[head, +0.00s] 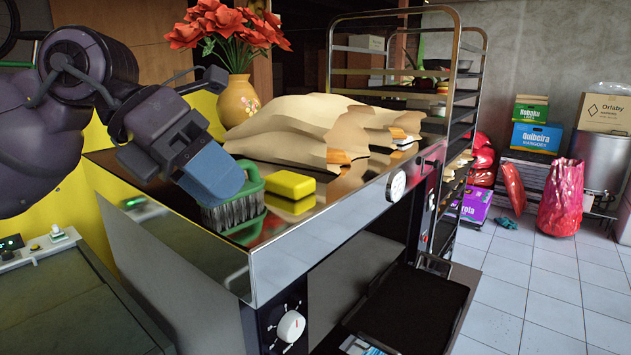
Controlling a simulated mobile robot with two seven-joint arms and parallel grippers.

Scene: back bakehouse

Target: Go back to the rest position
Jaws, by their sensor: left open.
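My left gripper (208,170), with a blue fingertip, comes in from the left over the near-left part of the shiny steel oven top (325,205). It is open, and nothing shows held in it. Its blue fingertip overlaps the green scrubbing brush (246,208) in the picture; I cannot tell whether they touch. The brush stands bristles down on the steel top, partly hidden by the fingertip. My right gripper is not in view.
A yellow sponge (290,184) lies right of the brush. Crumpled brown paper (300,122) and an orange vase (238,101) with red roses stand behind. A metal rack (456,90) rises at the back right.

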